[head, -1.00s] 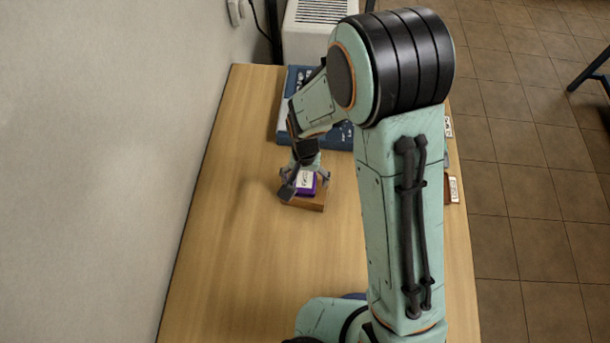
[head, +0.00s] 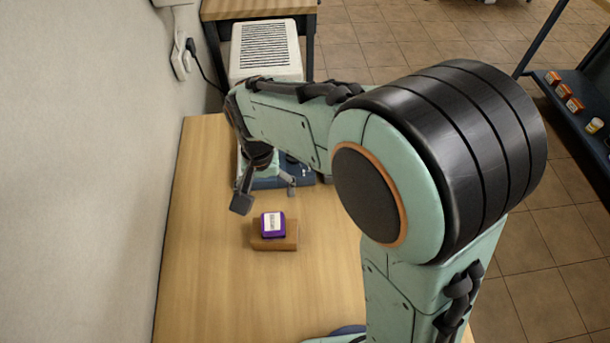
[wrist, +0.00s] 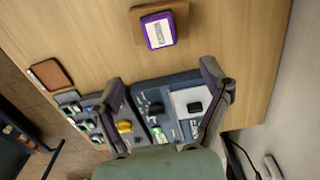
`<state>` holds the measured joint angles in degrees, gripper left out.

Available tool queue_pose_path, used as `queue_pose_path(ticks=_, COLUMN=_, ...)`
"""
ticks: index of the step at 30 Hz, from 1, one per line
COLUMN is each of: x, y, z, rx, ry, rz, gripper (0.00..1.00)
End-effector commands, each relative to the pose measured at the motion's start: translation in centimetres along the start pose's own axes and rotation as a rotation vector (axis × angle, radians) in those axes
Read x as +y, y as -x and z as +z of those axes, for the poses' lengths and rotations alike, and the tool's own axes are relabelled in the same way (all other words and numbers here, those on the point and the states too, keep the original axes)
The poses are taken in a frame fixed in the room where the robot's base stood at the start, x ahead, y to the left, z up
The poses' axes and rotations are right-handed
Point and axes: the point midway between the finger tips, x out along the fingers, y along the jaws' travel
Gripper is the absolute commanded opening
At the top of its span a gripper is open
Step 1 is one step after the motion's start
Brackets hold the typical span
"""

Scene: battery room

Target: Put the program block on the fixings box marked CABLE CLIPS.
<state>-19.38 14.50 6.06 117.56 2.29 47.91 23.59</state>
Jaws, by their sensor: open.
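A purple block (head: 272,224) with a white label sits on a low brown wooden block (head: 262,243) on the table. It also shows in the wrist view (wrist: 148,40), top middle, on the brown block (wrist: 182,12); its label is too small to read surely. My gripper (head: 266,195) is open and empty, above and beyond the purple block, apart from it. In the wrist view its two fingers (wrist: 162,72) spread over the blue panel, with nothing between them. I cannot read CABLE CLIPS on anything; part of the table's right side is hidden behind my arm in the head view.
A blue panel (wrist: 183,83) with switches and a grey plate lies at the table's far end. Several small labelled items and a brown flat piece (wrist: 50,75) lie along one table edge. A white vented unit (head: 265,62) stands beyond. The table's left side is clear.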

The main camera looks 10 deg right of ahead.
Motion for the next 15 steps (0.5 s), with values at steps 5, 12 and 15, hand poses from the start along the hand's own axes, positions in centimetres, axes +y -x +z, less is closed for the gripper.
queue_pose_path(ticks=5, x=2.4, y=2.0, z=1.5, rx=0.005, ry=0.006, rz=-0.003, gripper=0.78)
queue_pose_path(ticks=12, x=9.6, y=6.2, z=10.3, rx=-0.003, ry=0.052, rz=-0.031, gripper=0.78)
queue_pose_path(ticks=15, x=10.9, y=6.5, z=13.7, rx=-0.006, ry=0.077, rz=-0.048, gripper=0.78)
